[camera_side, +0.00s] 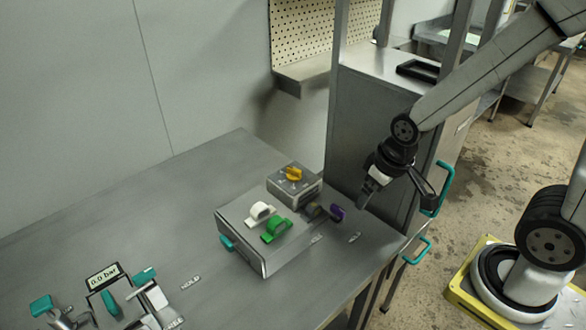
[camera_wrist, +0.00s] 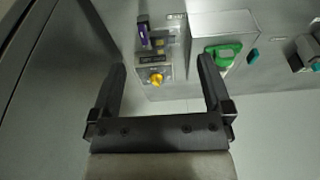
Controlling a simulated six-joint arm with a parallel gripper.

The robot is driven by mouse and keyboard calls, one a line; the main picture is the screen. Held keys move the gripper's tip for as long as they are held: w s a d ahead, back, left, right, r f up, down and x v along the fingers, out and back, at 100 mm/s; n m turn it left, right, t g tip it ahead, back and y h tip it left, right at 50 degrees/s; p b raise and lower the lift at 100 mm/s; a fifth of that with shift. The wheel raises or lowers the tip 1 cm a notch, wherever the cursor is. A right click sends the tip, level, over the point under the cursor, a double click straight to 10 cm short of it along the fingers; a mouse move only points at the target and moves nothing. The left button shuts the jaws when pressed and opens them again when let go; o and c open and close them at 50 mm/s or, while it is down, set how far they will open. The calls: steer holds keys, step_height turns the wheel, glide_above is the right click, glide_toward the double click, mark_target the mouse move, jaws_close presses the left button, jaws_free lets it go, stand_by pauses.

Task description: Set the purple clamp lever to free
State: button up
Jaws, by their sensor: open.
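The purple clamp lever (camera_side: 337,212) is at the right end of the grey box on the bench, by a dark bracket. In the wrist view the purple lever (camera_wrist: 143,34) is near the top, left of centre, and looks upright in the picture. A small label (camera_wrist: 176,16) beside it is too small to read. My gripper (camera_side: 364,196) is above the bench to the right of the lever, apart from it. In the wrist view my gripper (camera_wrist: 162,66) has its two fingers wide apart with nothing held between them.
A yellow knob (camera_side: 293,173) sits on a small box behind the lever. Green (camera_side: 276,230) and white (camera_side: 261,212) handles sit on the grey box (camera_side: 255,250). A gauge reading 0.0 bar (camera_side: 103,276) and teal levers are front left. A tall cabinet (camera_side: 370,130) stands behind my gripper.

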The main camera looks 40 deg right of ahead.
steer(key=shift+w, duration=0.1)
steer(key=c, duration=0.6)
steer(key=g, duration=0.2)
glide_above(338, 208)
steer(key=f, duration=0.8)
steer(key=shift+s+a, duration=0.15)
steer(key=shift+s, duration=0.15)
steer(key=shift+w+d+f+g, duration=0.2)
steer(key=shift+w+f+g, duration=0.15)
steer(key=shift+f, duration=0.1)
steer(key=shift+f, duration=0.15)
steer(key=shift+f, duration=3.75)
jaws_close()
